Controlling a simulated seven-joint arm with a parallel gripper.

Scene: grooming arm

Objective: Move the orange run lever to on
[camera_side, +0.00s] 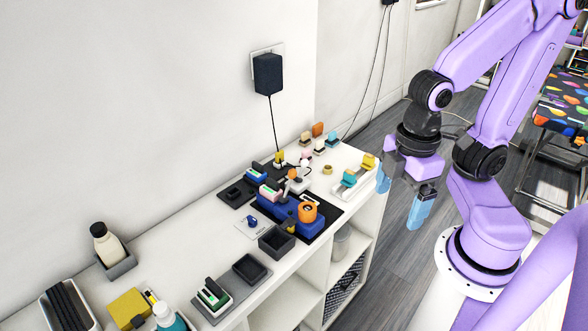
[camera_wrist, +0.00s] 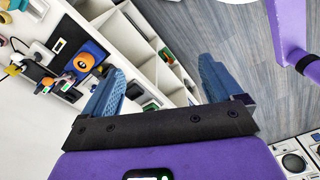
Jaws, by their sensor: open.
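A blue device (camera_side: 275,208) stands on a dark mat on the white counter, with a round orange part (camera_side: 307,211) at its right end. A small orange piece (camera_side: 292,173) shows just behind it. I cannot tell which orange part is the run lever, or its position. In the wrist view the blue device (camera_wrist: 96,49) and its round orange part (camera_wrist: 85,60) show at the upper left. My gripper (camera_side: 402,197) is open and empty, to the right of the counter and clear of it. Its two blue fingers (camera_wrist: 160,80) are spread apart in the wrist view.
A dark open box (camera_side: 276,243) stands in front of the device. A white rack with yellow and teal pieces (camera_side: 350,181) is at its right. Chargers and cables crowd behind it. The space between my gripper and the counter is free.

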